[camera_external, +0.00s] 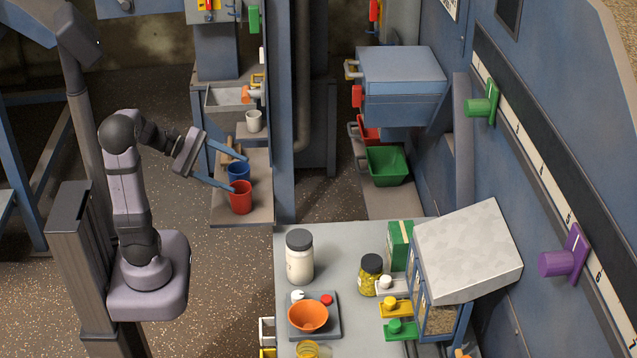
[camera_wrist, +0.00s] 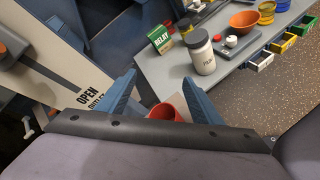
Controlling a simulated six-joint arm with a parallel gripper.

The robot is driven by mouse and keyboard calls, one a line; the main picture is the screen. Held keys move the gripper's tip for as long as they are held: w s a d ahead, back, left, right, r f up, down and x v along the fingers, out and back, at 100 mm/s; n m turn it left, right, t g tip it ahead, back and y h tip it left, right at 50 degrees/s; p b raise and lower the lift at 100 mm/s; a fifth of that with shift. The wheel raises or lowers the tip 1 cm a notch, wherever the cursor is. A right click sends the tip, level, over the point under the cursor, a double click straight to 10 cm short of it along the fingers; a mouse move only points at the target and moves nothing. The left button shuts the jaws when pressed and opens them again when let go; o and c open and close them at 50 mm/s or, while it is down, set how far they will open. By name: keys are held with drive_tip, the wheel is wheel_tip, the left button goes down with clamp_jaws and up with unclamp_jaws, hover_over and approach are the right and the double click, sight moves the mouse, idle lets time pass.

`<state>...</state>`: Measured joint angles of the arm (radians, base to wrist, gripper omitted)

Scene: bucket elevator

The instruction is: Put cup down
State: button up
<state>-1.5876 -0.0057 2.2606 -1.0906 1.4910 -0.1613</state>
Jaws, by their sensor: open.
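A red cup (camera_external: 241,197) stands upright on the brown shelf (camera_external: 232,215), close to its front edge. A blue cup (camera_external: 238,173) is just behind it on the same shelf. A white cup (camera_external: 254,121) sits farther back on a higher ledge. My gripper (camera_external: 240,174) is open, its two blue fingers spread at the cups, the lower fingertip beside the red cup's rim. In the wrist view, the red cup (camera_wrist: 168,109) shows between the bases of my open fingers (camera_wrist: 160,80), partly hidden by the gripper body. Contact with the cup cannot be told.
A blue-grey post (camera_external: 284,110) rises right of the shelf. A grey table (camera_external: 350,250) at the front holds an orange bowl (camera_external: 308,316), a white jar (camera_external: 300,258) and a yellow jar (camera_external: 370,274). Speckled floor lies left of the shelf.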

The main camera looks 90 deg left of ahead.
drive_tip(key=n+g+y, duration=0.3)
drive_tip(key=n+g, duration=0.1)
drive_tip(key=n, duration=0.5)
approach(251, 198)
drive_tip(key=s, duration=0.2)
drive_tip(key=shift+a+r+n, duration=0.15)
drive_tip(key=shift+a+n, duration=0.05)
drive_tip(key=shift+n, duration=0.6)
drive_tip(key=x, duration=0.6)
drive_tip(key=shift+w, duration=0.1)
drive_tip(key=shift+w+f, duration=0.25)
drive_tip(key=shift+w+a+r+b+x, duration=0.1)
drive_tip(key=shift+a+b+x, duration=0.1)
drive_tip(key=shift+x, duration=1.1)
drive_tip(key=shift+w+a+r+b+x, duration=0.1)
drive_tip(key=shift+b+x, duration=0.05)
drive_tip(key=shift+x, duration=1.1)
